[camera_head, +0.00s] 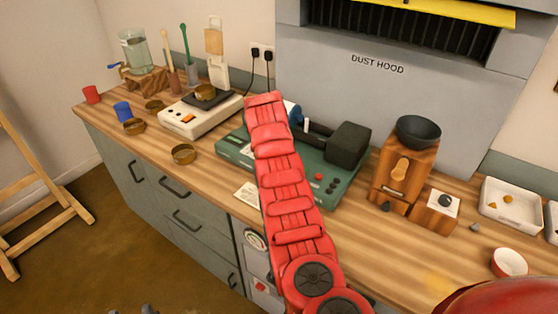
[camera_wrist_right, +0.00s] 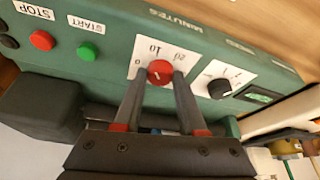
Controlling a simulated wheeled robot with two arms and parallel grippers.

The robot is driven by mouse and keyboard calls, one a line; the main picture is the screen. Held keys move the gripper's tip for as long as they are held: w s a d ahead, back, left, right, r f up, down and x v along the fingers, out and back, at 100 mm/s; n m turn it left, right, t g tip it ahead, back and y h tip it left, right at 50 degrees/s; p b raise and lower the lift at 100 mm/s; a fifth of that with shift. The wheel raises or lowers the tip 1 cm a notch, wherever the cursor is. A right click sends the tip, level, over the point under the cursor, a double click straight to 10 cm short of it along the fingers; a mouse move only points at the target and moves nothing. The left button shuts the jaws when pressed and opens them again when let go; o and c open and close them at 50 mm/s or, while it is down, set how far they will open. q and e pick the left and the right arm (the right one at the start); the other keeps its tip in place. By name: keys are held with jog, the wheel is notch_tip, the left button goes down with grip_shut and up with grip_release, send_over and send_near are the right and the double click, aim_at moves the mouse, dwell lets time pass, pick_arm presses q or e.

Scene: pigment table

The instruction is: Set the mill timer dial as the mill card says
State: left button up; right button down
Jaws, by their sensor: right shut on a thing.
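The green mill (camera_head: 345,185) stands mid-counter in the head view, partly behind my red right arm. In the right wrist view its panel shows a red timer dial (camera_wrist_right: 160,73) on a white scale marked 0, 10 and 20, under the word MINUTES. My right gripper (camera_wrist_right: 161,80) is shut on this dial, one finger on each side. A pale mark shows on the dial, but its exact reading is unclear. A pale card (camera_head: 247,194) lies before the mill; its writing is too small to read. Grey parts at the bottom edge may be my left gripper (camera_head: 148,309).
A scale (camera_head: 200,115) stands left of the mill; a wooden grinder (camera_head: 400,170) stands right.

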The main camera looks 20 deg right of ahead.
jog(key=shift+m+b, duration=0.35)
jog(key=shift+m, duration=0.15)
jog(key=shift+c, duration=2.4)
grip_release()
jog(key=shift+s+a+r, duration=0.1)
jog(key=shift+a+r, duration=0.05)
jog(key=shift+r, duration=0.3)
jog(key=b+v, duration=0.3)
jog(key=v, duration=1.3)
jog(key=shift+a+r, duration=0.25)
jog(key=shift+a, duration=0.05)
jog(key=shift+f, duration=0.1)
